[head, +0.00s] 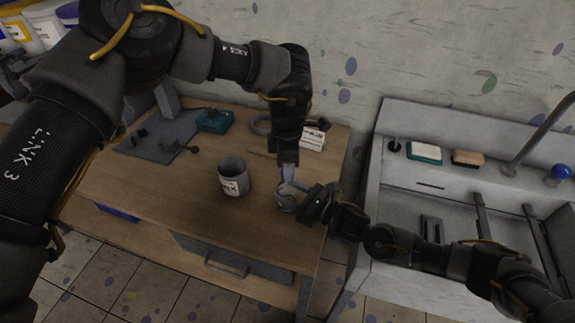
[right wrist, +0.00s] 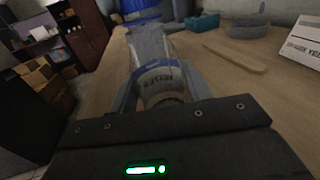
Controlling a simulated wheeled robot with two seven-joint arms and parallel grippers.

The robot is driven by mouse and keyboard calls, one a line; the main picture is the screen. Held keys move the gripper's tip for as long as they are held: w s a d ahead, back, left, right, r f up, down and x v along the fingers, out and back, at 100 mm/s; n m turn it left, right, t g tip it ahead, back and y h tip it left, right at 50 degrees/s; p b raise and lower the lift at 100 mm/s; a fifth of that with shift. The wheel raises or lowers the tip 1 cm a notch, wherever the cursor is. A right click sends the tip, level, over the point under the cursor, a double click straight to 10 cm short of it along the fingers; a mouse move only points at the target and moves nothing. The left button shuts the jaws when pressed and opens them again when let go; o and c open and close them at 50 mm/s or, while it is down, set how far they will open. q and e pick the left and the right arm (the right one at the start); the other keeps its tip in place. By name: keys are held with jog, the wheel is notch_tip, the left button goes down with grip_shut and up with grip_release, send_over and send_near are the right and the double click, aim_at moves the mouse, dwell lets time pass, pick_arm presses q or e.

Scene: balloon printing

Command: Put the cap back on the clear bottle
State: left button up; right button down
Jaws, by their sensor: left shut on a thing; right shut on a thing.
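The clear bottle (head: 284,203) stands at the right part of the wooden table, small and partly hidden in the head view. In the right wrist view the bottle (right wrist: 158,76) shows a blue-and-white label, between the fingers of my right gripper (right wrist: 160,85). My right gripper (head: 297,196) is shut on it from the right. My left gripper (head: 288,178) points straight down just above the bottle, its fingers close together. Whether the cap touches the bottle's neck I cannot tell.
A grey pot (head: 233,183) labelled MIX stands left of the bottle. A white box (head: 313,139), a wooden stick (head: 263,154) and a teal container (head: 214,121) lie farther back. A sink unit (head: 400,185) stands to the right. The table front is clear.

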pick_arm(q)
jog(key=m, duration=0.5)
jog(key=shift+m, duration=0.4)
jog(key=m, duration=0.7)
jog(key=shift+m, duration=0.4)
jog(key=m, duration=0.3)
jog(key=o, duration=0.9)
jog(key=shift+o, duration=0.2)
jog(key=shift+r, duration=2.25)
